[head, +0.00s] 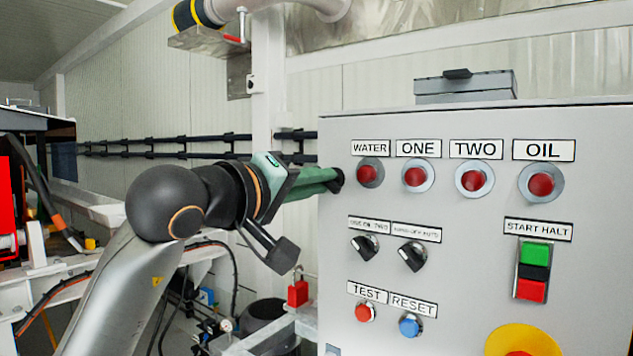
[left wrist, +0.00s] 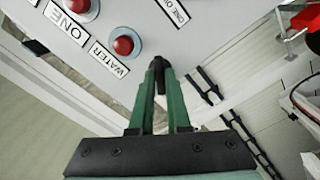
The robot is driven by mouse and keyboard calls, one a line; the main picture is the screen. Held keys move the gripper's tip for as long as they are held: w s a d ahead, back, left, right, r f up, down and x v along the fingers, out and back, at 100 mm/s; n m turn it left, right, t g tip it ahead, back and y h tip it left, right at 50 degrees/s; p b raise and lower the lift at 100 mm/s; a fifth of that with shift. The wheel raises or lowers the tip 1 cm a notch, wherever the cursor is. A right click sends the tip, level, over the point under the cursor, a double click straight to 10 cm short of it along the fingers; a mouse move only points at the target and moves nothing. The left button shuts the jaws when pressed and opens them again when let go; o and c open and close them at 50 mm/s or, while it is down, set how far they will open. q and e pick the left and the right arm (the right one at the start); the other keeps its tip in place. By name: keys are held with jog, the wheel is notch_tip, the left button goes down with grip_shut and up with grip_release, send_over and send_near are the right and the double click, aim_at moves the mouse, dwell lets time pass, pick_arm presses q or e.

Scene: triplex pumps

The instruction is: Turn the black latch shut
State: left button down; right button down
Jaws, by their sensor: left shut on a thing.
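The grey control cabinet (head: 460,290) stands on the right in the head view, with labelled lamps and switches on its front. My left gripper (head: 328,180) reaches in from the left to the cabinet's upper left edge, beside the WATER lamp. Its green fingers are shut on the black latch (head: 338,178), which shows only as a small dark piece at the fingertips. In the left wrist view, the latch (left wrist: 160,78) sits between the fingertips of the left gripper (left wrist: 159,70). The fingers hide much of it, and I cannot tell its angle. My right gripper is not in view.
The WATER lamp (head: 370,173) is close to the fingertips. Selector switches (head: 365,246) and a START HALT button block (head: 533,270) sit lower on the cabinet. A red padlock (head: 298,290) hangs below my gripper. Dark pipes (head: 170,147) run along the back wall.

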pick_arm(q)
jog(key=n+b, duration=0.4)
jog(key=n, duration=0.3)
jog(key=shift+b, duration=0.35)
jog(key=shift+n, duration=0.3)
dwell(0.3)
jog(key=c, duration=0.9)
grip_release()
